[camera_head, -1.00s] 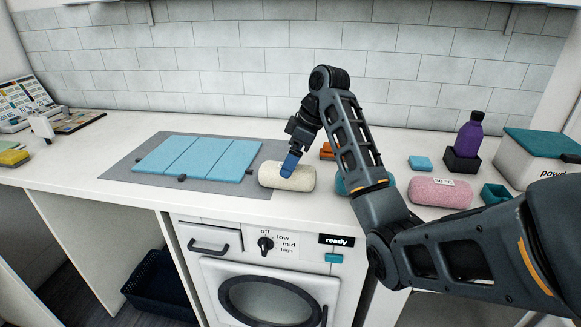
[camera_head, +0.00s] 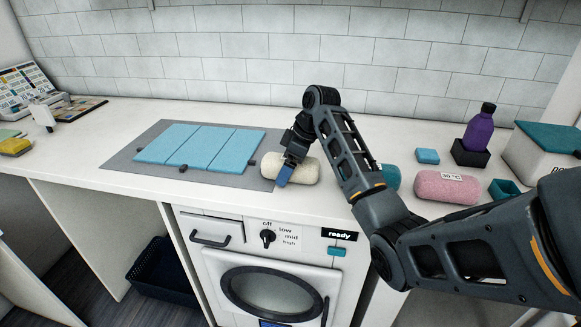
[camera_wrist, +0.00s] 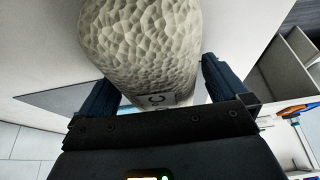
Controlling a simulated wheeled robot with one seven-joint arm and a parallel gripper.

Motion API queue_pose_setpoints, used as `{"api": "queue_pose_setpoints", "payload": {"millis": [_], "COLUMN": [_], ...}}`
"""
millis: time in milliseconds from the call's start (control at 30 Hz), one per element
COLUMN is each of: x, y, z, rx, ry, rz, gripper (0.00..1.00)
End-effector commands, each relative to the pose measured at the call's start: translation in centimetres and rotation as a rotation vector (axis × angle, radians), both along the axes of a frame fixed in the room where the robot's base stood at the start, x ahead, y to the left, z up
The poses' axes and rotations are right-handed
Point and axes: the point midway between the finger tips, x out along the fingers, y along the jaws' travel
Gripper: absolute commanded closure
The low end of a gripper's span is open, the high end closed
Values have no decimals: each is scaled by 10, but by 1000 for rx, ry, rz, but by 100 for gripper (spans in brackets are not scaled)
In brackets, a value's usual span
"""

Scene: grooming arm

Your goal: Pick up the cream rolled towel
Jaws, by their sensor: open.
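The cream rolled towel (camera_head: 306,170) lies on the white counter above the washing machine, just right of the grey mat. In the wrist view the towel (camera_wrist: 145,40) fills the upper middle, with part of a printed label showing near its lower edge. My gripper (camera_head: 284,172) is down at the towel, with a blue finger in front of its near side. In the wrist view my gripper (camera_wrist: 157,88) has its two dark blue fingers apart, one on each side of the towel. I cannot tell whether they touch it.
A grey mat (camera_head: 118,164) with blue panels lies left of the towel. A teal roll (camera_head: 391,176) partly shows behind my arm. A pink rolled towel (camera_head: 447,187), a purple bottle (camera_head: 479,132) and a white box (camera_head: 535,165) stand farther right. The washing machine (camera_head: 270,285) is below.

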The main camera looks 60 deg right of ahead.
Motion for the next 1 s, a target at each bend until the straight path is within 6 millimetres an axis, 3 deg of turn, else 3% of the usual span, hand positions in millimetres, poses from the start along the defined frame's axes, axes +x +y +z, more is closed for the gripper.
{"api": "queue_pose_setpoints", "payload": {"millis": [167, 767, 1000], "x": [0, 0, 0], "y": [0, 0, 0], "z": [0, 1, 1], "rx": [-1, -1, -1], "ry": [0, -1, -2], "rz": [0, 0, -1], "gripper": [1, 58, 59]}}
